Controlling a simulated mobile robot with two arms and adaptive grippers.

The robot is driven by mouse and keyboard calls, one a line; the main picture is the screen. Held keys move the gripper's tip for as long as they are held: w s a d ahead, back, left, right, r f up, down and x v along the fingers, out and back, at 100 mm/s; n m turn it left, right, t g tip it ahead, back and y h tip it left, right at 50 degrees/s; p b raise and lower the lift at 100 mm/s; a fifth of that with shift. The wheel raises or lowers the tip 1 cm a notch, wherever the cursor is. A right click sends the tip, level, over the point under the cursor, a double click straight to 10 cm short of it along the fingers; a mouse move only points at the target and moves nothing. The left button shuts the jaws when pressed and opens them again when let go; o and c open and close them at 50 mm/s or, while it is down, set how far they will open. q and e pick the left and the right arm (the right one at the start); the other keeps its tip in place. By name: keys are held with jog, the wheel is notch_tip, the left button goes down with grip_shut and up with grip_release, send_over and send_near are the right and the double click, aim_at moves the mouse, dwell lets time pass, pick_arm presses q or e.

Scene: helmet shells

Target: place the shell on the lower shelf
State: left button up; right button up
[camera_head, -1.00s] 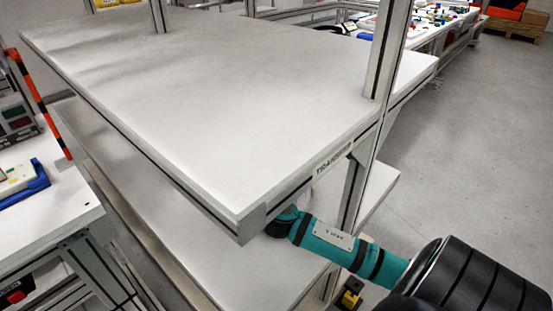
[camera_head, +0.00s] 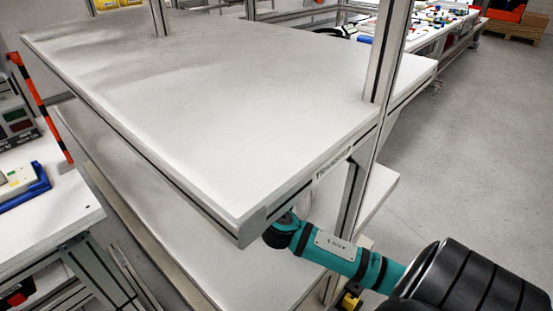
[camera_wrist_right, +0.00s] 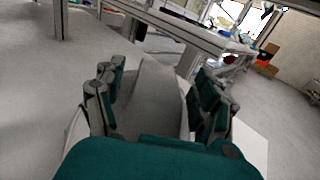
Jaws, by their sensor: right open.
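The lower shelf (camera_head: 215,250) is a white board under the upper one, partly hidden by it. My right arm reaches in under the upper board's near corner. Its gripper is hidden in the head view. In the right wrist view my right gripper (camera_wrist_right: 160,100) is open, with its fingers spread to both sides. A smooth grey shape, which looks like the shell (camera_wrist_right: 152,92), stands between the fingers; whether they touch it I cannot tell. A white surface (camera_wrist_right: 250,145), apparently the lower shelf, shows at the right of that view. My left gripper is not in view.
The upper shelf (camera_head: 230,95) is empty and overhangs the lower one. A metal post (camera_head: 388,50) rises at its right edge. A side table (camera_head: 50,215) with a blue tray (camera_head: 25,192) stands at the left. The floor at the right is clear.

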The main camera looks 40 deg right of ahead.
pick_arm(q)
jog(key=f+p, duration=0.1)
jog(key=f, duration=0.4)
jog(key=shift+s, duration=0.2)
pick_arm(e)
jog(key=v, duration=1)
jog(key=shift+r, duration=0.1)
